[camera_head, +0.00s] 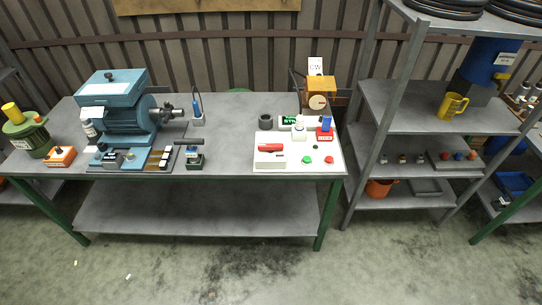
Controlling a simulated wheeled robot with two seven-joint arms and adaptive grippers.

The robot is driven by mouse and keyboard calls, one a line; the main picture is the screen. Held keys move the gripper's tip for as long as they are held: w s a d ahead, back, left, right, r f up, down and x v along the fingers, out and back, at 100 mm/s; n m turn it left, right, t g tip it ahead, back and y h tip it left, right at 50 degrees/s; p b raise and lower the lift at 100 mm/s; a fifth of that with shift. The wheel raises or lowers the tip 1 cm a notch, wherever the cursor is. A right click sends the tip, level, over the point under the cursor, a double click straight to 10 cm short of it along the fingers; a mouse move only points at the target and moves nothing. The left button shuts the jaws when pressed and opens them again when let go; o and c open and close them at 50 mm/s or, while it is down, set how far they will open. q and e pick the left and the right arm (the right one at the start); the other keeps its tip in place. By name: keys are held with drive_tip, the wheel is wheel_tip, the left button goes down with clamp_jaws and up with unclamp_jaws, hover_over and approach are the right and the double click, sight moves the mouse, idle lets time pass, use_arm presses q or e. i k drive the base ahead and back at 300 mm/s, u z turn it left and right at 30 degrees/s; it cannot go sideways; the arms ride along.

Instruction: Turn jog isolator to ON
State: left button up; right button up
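No label reading "jog isolator" is legible, so I cannot tell which device it is. A small dark box (194,160) with a lit face and a black top part stands at the front, right of the blue machine (123,115). The ON or OFF position of either is too small to read. Neither of my grippers shows in the head view.
A white board (290,175) holds a red-handled item (271,147), green and red buttons and a blue-topped red part (325,130). A green and yellow device (27,135) stands at the far left. A shelf rack (400,150) stands to the right.

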sight(270, 147)
drive_tip(key=u, duration=0.9)
drive_tip(key=i, duration=1.05)
drive_tip(key=z, duration=0.1)
